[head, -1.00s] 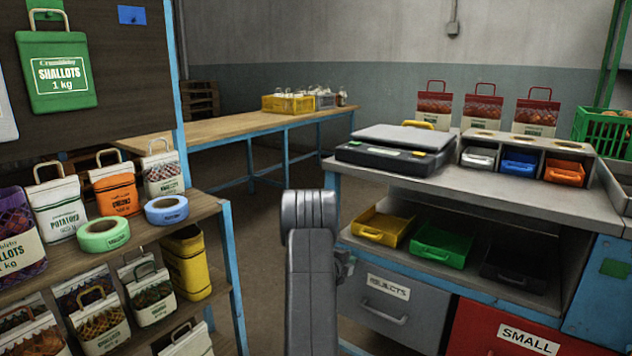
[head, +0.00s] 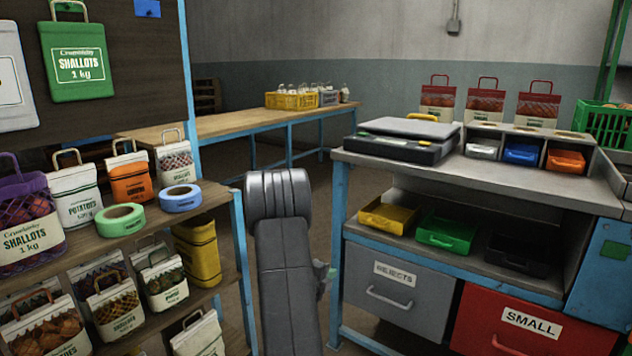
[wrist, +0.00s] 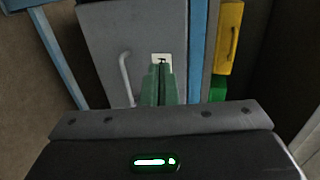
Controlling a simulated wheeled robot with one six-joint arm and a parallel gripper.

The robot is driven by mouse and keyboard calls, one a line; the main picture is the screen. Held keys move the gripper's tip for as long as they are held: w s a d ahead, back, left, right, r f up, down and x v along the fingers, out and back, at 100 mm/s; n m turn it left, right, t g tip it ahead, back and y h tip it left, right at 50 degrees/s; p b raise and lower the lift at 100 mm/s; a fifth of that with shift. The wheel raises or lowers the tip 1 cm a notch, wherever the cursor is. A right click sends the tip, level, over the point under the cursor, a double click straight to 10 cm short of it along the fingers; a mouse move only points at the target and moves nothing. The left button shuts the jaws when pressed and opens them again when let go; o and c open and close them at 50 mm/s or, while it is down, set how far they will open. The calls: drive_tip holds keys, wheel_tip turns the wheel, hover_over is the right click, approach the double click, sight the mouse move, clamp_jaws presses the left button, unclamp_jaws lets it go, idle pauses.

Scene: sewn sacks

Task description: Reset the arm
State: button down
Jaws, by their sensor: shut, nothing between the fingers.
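My arm stands upright at the lower middle of the head view, between the shelf and the bench. My gripper (wrist: 160,68) shows in the wrist view as two green fingers pressed together with nothing between them. The fingers point at the grey rejects drawer (wrist: 100,45), and their tips overlap its white label in the picture. I cannot tell how far apart they are. In the head view the gripper is mostly hidden behind my arm. The rejects drawer (head: 400,292) is shut there, right of my arm.
The left shelf (head: 215,195) holds sacks and tape rolls. The right bench (head: 465,172) carries a scale (head: 395,140) and sacks, with yellow, green and black trays below. A red drawer (head: 530,325) is beside the rejects drawer. Open floor lies between shelf and bench.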

drive_tip(key=s+a, duration=0.8)
drive_tip(key=s, duration=0.3)
drive_tip(key=shift+s+a+p, duration=0.15)
drive_tip(key=shift+s+p, duration=0.05)
drive_tip(key=shift+p, duration=0.25)
